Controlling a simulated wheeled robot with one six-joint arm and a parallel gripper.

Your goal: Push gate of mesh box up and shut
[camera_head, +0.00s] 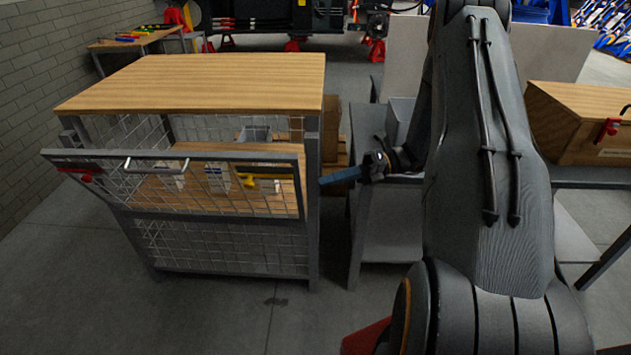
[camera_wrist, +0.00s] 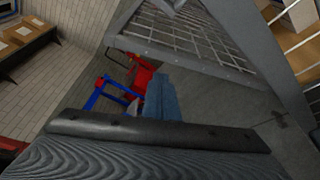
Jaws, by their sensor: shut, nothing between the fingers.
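The mesh box (camera_head: 312,215) stands at left in the head view, with a wooden top and grey metal frame. Its mesh gate (camera_head: 215,156) is hinged low on the front and leans outward, partly open, its upper edge away from the frame. In the wrist view the fingers (camera_wrist: 160,98) show below a grey-framed mesh panel (camera_wrist: 185,38); contact cannot be told.
White containers (camera_head: 217,180) and a yellow item (camera_head: 268,184) lie on the shelf inside the box. A metal stand (camera_head: 362,235) is close on the right of the box. A wooden chest (camera_head: 570,125) sits on a table at far right. Floor in front is clear.

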